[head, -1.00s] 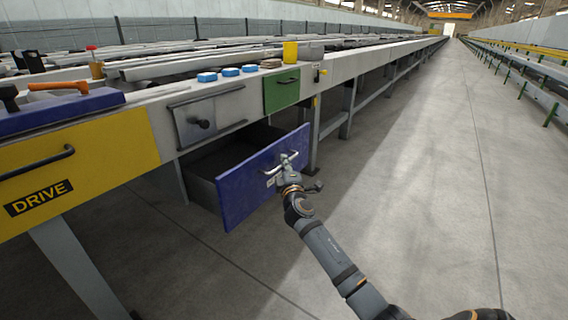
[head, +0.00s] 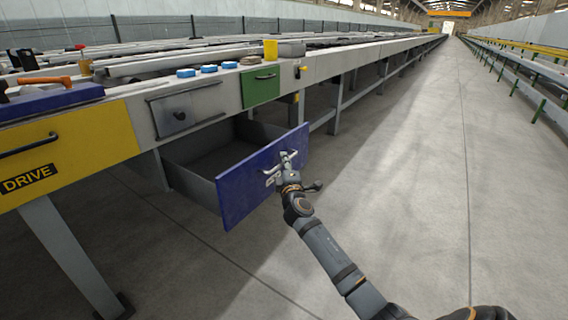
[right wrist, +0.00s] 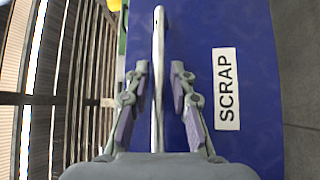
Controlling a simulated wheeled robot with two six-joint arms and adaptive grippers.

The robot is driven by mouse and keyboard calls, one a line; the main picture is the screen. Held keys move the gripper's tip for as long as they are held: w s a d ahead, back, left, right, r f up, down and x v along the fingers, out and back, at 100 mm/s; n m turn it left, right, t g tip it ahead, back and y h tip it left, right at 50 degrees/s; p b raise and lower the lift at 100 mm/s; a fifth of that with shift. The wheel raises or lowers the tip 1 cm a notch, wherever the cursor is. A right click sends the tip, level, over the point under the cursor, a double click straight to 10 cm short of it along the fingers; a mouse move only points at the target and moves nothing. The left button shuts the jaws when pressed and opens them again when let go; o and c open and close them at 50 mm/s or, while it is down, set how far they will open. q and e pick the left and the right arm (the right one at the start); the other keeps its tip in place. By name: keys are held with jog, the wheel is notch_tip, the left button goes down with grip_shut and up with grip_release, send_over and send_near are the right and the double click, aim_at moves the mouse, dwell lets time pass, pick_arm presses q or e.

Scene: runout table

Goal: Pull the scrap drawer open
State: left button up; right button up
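The scrap drawer's blue front (head: 245,190) stands out from under the table, and the grey inside of the drawer (head: 205,160) shows behind it. Its pale bar handle (head: 290,158) is at the front's upper middle. In the right wrist view the handle (right wrist: 158,60) runs between the two fingers, beside a white SCRAP label (right wrist: 226,88). My right gripper (head: 287,170) is at the handle. In the wrist view the right gripper (right wrist: 160,85) is closed in around the bar, with thin gaps beside it. My left gripper is out of view.
A yellow DRIVE panel (head: 75,145), a grey panel with a knob (head: 187,108) and a green panel (head: 261,88) line the table side. Open floor (head: 400,180) lies to the right.

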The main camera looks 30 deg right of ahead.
jog(key=shift+o, duration=0.4)
jog(key=v, duration=1.2)
